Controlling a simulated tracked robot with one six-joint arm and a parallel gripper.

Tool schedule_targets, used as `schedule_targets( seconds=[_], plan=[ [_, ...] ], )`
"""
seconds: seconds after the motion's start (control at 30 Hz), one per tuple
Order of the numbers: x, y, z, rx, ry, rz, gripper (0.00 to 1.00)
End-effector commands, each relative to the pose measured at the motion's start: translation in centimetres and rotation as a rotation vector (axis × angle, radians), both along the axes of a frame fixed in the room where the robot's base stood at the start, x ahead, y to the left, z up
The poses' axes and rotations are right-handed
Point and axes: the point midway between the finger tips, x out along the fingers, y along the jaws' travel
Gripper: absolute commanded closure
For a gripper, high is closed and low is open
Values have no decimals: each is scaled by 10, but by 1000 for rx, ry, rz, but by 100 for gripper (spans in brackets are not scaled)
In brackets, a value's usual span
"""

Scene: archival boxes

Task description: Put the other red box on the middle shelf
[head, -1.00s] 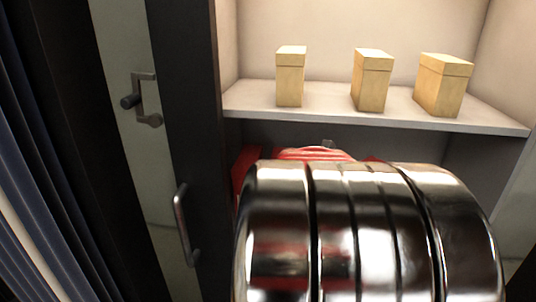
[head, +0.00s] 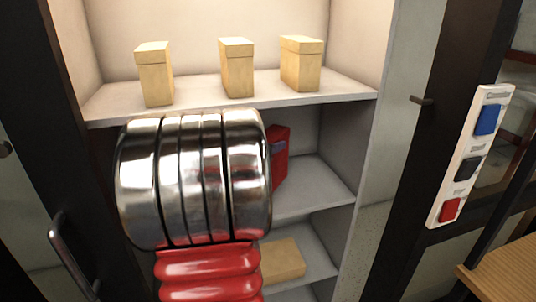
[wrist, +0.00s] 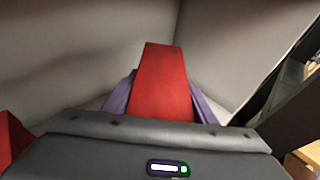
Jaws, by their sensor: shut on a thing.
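In the wrist view a red box (wrist: 163,75) stands between the purple pads of my gripper (wrist: 162,95), which is shut on it. In the head view this red box (head: 280,165) shows right of my metal arm link, with a purple pad at its side. It is inside the middle compartment, over the middle shelf (head: 315,190). I cannot tell whether its base touches the shelf. Another red box (wrist: 12,140) shows in part at the left edge of the wrist view. My arm hides most of the middle compartment's left side in the head view.
Several tan boxes (head: 237,70) stand on the upper shelf (head: 190,103) above my arm. Another tan box (head: 283,258) lies on the lower shelf. The cabinet's right wall (head: 365,150) is close. A label panel (head: 470,155) and a wooden surface (head: 505,275) are farther right.

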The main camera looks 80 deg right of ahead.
Motion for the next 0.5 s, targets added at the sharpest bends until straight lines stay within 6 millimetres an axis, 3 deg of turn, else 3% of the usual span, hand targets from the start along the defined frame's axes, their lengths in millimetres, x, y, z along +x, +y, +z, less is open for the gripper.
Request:
schedule_targets(
  seconds=[0.5],
  plan=[
    [0, 0, -34, -2, -1, -1, 100]
  ],
)
